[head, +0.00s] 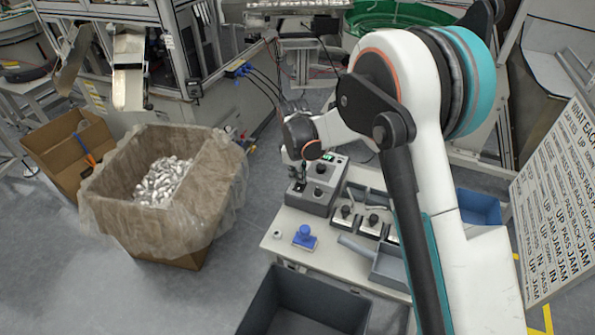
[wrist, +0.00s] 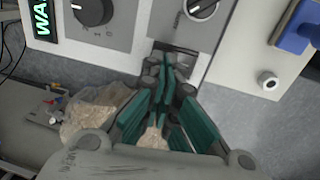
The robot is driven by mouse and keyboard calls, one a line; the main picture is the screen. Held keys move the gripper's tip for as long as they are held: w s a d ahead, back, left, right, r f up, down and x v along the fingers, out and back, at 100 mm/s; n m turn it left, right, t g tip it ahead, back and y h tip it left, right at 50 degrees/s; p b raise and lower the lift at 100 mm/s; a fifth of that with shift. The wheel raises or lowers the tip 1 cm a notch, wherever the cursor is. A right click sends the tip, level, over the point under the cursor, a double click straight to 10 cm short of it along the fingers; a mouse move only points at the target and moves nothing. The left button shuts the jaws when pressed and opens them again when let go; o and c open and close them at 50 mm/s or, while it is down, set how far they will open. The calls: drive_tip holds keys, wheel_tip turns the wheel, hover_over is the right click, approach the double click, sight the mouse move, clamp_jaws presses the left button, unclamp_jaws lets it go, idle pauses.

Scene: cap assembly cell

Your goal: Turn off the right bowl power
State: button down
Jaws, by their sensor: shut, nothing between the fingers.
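A grey control box (head: 318,190) with dark knobs and a lit green display stands on the white table. My gripper (head: 302,168) is over its left part, pointing down. In the wrist view the box's face (wrist: 120,35) shows a black knob (wrist: 92,10), a second knob (wrist: 200,8) and part of the display (wrist: 40,18). My gripper (wrist: 165,68) is shut and empty, with its tips in front of a metal plate (wrist: 188,62) below the second knob. The fingers hide part of this plate; I cannot tell the switch position or whether they touch it. A green bowl (head: 395,16) is at the back.
Smaller units with knobs (head: 345,217) stand right of the box. A dark grey bin (head: 300,305) is in front; a lined carton (head: 125,213) with shiny parts is on the left. Floor between carton and table is clear.

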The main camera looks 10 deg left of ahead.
drive_tip(key=shift+f, duration=0.15)
drive_tip(key=shift+w+f+b, duration=0.15)
drive_tip(key=shift+f+b, duration=0.25)
drive_tip(key=shift+r, duration=0.15)
drive_tip(key=shift+s, duration=0.2)
